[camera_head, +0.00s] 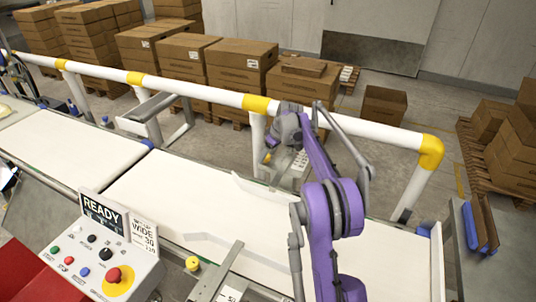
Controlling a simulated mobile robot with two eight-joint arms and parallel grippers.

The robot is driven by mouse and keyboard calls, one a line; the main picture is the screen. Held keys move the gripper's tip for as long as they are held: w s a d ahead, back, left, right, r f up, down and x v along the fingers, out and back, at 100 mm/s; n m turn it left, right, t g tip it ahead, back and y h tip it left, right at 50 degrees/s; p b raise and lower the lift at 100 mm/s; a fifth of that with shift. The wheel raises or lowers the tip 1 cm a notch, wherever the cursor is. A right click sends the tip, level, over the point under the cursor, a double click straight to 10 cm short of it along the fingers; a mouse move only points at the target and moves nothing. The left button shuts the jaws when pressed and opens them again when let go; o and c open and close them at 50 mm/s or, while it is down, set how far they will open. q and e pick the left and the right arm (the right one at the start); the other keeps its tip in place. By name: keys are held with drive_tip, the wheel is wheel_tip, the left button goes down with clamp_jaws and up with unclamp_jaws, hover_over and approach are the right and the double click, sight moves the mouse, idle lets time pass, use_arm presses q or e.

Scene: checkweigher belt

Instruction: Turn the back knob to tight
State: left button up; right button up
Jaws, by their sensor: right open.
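The back knob (267,158) shows as a small yellow patch on the far side of the belt, mostly hidden by my right gripper. My right gripper (270,146) is open, at the end of the purple arm, and is right at this knob. I cannot tell whether its fingers touch the knob. A pale scale plate (300,162) with dark marks is just right of it. A white back guide rail (262,191) lies along the belt. The front knob (192,264) is yellow with a dark base, on the near side. My left gripper is not in view.
A white and yellow guard rail (200,92) runs close behind the back knob. A console (105,262) with a READY display, buttons and a red stop button stands front left, beside a WIDE setup card (144,234). The belt (150,195) is bare. Carton stacks stand beyond.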

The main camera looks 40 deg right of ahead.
clamp_jaws()
idle(0.3)
